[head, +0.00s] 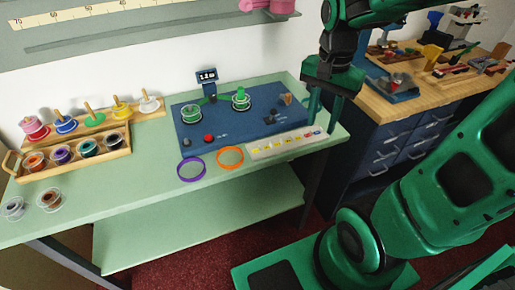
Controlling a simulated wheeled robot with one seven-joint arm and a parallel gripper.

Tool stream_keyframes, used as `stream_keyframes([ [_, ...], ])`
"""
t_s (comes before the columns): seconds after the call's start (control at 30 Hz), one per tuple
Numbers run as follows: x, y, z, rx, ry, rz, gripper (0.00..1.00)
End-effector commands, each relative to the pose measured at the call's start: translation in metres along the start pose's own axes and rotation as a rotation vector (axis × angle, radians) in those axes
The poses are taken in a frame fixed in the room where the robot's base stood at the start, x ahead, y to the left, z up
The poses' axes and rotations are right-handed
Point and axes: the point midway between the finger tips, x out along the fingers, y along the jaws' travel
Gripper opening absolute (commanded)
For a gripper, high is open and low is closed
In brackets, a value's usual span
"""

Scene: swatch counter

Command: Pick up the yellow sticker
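A white strip (288,148) lies along the front right edge of the blue board on the green counter. It bears a row of small stickers. Several look yellow, among them a yellow sticker (268,146), and the right end shows red and blue marks. They are too small to tell apart well. My gripper (324,114) points down above the right end of the counter, to the right of the strip. Its two green fingers look spread, with nothing visible between them.
The blue board (222,125) holds green spools and a small display (206,76). A purple ring (191,169) and an orange ring (229,157) lie in front. A wooden spool tray (75,163) stands at left. A wooden-topped bench (412,95) with tools stands at right.

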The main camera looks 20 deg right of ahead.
Motion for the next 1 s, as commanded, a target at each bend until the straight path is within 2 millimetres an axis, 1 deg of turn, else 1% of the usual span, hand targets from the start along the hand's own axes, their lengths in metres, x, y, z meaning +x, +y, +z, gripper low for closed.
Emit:
stream_keyframes([
  [0.03,0.002,-0.021,0.003,0.048,0.0,0.003,0.34],
  [0.2,0.011,-0.086,0.021,0.26,-0.005,-0.003,0.34],
  [0.3,0.017,-0.116,0.035,0.364,-0.012,-0.006,0.34],
  [0.4,0.022,-0.138,0.047,0.444,-0.019,-0.009,0.34],
  [0.5,0.025,-0.152,0.056,0.494,-0.025,-0.01,0.34],
  [0.6,0.029,-0.157,0.06,0.52,-0.029,-0.009,0.34],
  [0.67,0.036,-0.159,0.061,0.525,-0.029,-0.009,0.34],
  [0.9,0.07,-0.159,0.061,0.527,-0.029,-0.008,0.34],
  [1.0,0.079,-0.159,0.061,0.526,-0.029,-0.009,0.34],
])
